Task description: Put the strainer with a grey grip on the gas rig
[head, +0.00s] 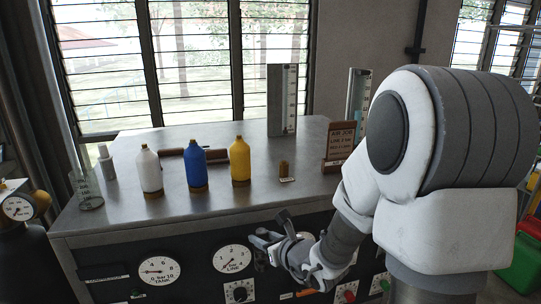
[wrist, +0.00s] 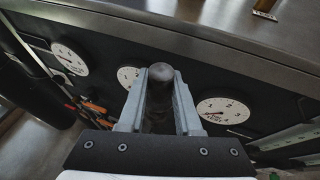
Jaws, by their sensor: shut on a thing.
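The gas rig appears to be the steel-topped bench (head: 218,202) with dials on its dark front panel. My gripper (head: 272,240) is in front of the panel, just below the top's front edge. In the wrist view my gripper (wrist: 160,76) is shut on a dark grey, round-ended grip (wrist: 158,98), which I take for the strainer's. The rest of the strainer is hidden or too dark to make out.
A brown sign (head: 340,143) stands near my arm. The front right of the top is bare.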

